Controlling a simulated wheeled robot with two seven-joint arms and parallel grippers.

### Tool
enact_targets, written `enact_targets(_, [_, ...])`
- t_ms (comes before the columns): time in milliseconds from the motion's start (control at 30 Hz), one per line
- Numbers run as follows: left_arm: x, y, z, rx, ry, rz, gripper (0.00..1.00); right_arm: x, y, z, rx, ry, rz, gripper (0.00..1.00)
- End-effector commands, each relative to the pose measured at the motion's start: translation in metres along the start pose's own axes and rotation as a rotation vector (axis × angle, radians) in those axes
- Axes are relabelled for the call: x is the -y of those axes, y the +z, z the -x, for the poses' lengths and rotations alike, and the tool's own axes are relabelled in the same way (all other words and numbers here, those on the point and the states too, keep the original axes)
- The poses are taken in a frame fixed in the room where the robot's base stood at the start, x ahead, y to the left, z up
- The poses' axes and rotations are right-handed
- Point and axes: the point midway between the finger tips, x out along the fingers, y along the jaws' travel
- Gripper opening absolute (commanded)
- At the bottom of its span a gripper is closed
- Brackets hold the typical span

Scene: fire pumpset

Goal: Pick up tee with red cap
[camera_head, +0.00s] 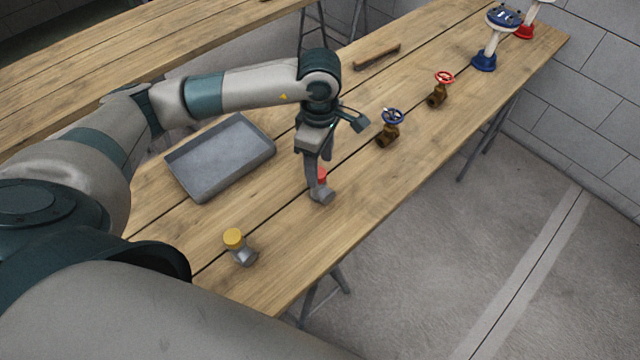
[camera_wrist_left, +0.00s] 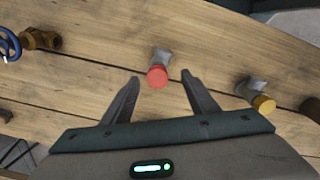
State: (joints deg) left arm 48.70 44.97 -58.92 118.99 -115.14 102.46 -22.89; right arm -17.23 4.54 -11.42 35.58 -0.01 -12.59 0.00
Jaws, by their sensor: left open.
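The tee with red cap stands on the wooden table; its red cap (camera_head: 321,175) shows in the head view behind a finger of my left gripper, which hides part of it. In the left wrist view the tee with red cap (camera_wrist_left: 158,72) is in full sight, a grey metal body with a round red cap. My left gripper (camera_head: 322,185) is over it, pointing down. In the left wrist view the left gripper (camera_wrist_left: 162,80) is open, with the cap between and slightly beyond its two fingertips. No contact shows. My right gripper is not in view.
A tee with a yellow cap (camera_head: 238,246) stands near the table's front. A grey tray (camera_head: 222,158) lies left of the gripper. Brass valves with blue (camera_head: 389,128) and red (camera_head: 440,90) handwheels stand to the right. A brown bar (camera_head: 377,56) lies behind.

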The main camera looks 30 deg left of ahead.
Motion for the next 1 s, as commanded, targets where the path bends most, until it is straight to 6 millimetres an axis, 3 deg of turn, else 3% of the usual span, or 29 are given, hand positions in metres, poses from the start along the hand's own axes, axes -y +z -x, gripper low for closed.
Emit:
enact_targets(467, [-0.001, -0.001, -0.006, 0.0, -0.004, 0.0, 0.53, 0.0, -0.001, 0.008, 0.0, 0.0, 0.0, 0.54])
enact_targets(700, [-0.005, -0.003, -0.032, -0.001, -0.005, 0.001, 0.53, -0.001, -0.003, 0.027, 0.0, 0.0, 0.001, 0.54])
enact_targets(1000, [-0.006, -0.003, -0.053, 0.0, -0.001, 0.0, 0.53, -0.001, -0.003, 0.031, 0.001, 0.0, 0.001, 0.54])
